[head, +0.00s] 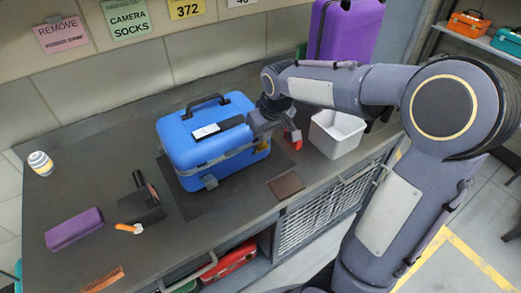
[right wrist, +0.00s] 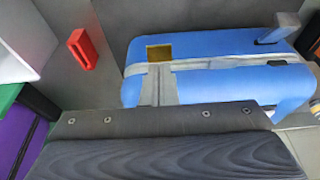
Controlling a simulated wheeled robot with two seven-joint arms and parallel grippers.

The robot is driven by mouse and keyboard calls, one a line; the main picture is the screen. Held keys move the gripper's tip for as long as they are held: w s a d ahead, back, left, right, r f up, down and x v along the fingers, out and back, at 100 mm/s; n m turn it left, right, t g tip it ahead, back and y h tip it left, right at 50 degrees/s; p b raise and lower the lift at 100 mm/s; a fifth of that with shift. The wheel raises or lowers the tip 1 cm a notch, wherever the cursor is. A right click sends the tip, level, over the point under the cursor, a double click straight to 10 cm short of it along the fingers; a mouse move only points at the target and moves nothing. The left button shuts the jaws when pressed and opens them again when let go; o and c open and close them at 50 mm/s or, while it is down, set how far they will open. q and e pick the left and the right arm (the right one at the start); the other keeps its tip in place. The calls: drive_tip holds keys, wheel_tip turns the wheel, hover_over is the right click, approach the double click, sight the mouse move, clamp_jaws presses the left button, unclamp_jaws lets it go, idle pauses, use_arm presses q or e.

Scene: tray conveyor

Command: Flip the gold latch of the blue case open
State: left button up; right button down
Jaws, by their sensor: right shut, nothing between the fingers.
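The blue case (head: 205,143) stands closed on a dark mat on the counter, its black handle on top. Its gold latch (head: 262,147) is on the front right, partly behind my gripper. In the right wrist view the gold latch (right wrist: 159,53) shows as a flat square plate on the blue case (right wrist: 215,55). A grey latch (head: 209,182) sits on the front left. My right gripper (head: 262,136) is shut and empty, right at the gold latch. In the wrist view its narrow fingers (right wrist: 158,84) end just below the latch; I cannot tell whether they touch it.
A red object (head: 293,136) and a white bin (head: 337,133) stand right of the case. A purple suitcase (head: 342,38) is behind. A brown pad (head: 286,186) lies in front. A dustpan-like black item (head: 141,205) and a purple block (head: 74,229) lie left.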

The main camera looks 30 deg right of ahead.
sight(264, 148)
drive_tip(key=shift+b+x, duration=0.65)
drive_tip(key=shift+x, duration=0.55)
drive_tip(key=shift+s+f+b, duration=0.5)
drive_tip(key=shift+f+b, duration=0.2)
drive_tip(key=shift+f, duration=0.1)
drive_tip(key=shift+w+r+p, duration=0.45)
drive_tip(key=shift+r+p, duration=0.3)
drive_tip(key=p+v, duration=0.3)
drive_tip(key=shift+w+r, duration=0.25)
drive_tip(key=shift+r, duration=0.1)
drive_tip(key=shift+s+r, duration=0.1)
drive_tip(key=shift+r, duration=0.2)
